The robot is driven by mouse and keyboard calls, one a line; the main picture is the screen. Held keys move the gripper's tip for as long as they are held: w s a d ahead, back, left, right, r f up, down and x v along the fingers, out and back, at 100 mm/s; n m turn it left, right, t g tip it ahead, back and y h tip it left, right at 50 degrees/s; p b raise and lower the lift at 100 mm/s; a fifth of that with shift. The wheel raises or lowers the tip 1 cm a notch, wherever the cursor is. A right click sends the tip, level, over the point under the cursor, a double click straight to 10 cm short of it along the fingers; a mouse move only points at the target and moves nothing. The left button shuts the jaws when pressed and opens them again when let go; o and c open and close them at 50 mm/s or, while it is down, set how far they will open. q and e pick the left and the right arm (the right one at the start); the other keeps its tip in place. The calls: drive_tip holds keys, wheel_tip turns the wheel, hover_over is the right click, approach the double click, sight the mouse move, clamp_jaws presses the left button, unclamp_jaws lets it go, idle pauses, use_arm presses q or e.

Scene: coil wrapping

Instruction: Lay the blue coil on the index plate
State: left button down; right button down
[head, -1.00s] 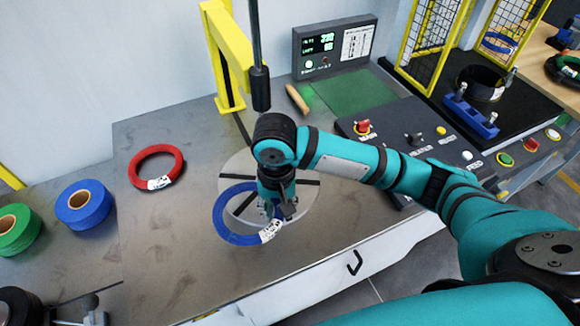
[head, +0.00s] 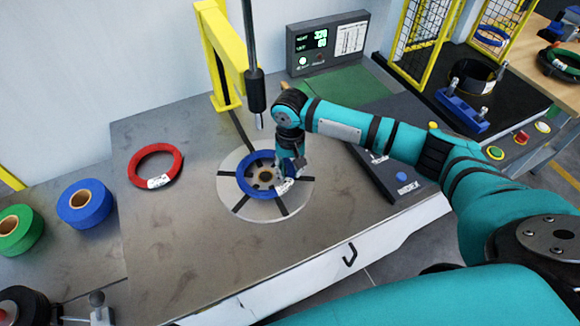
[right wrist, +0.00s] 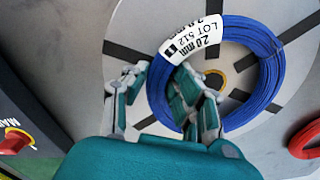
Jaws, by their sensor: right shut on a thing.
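The blue coil (head: 243,181), a ring with a white label, is over the index plate (head: 262,212), a round grey disc with dark slots. In the head view it appears around the plate's hub (head: 265,176), roughly centred. Whether it rests on the plate or hangs just above, I cannot tell. My right gripper (head: 291,168) is shut on the coil's right side near the label. In the right wrist view the fingers (right wrist: 155,90) straddle the blue strand (right wrist: 268,75); the hub (right wrist: 215,78) shows inside the ring. My left gripper is not in view.
A red coil (head: 134,166) lies left of the plate. Blue tape (head: 92,211) and green tape (head: 30,232) rolls are farther left. A control panel (head: 385,170) is at right.

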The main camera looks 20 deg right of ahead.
drive_tip(key=shift+a, duration=0.1)
drive_tip(key=c, duration=1.1)
unclamp_jaws()
drive_tip(key=shift+f, duration=0.15)
wheel_tip(320, 180, up, 12)
drive_tip(key=shift+r+b, duration=0.15)
drive_tip(key=shift+b, duration=0.85)
drive_tip(key=shift+s, duration=0.15)
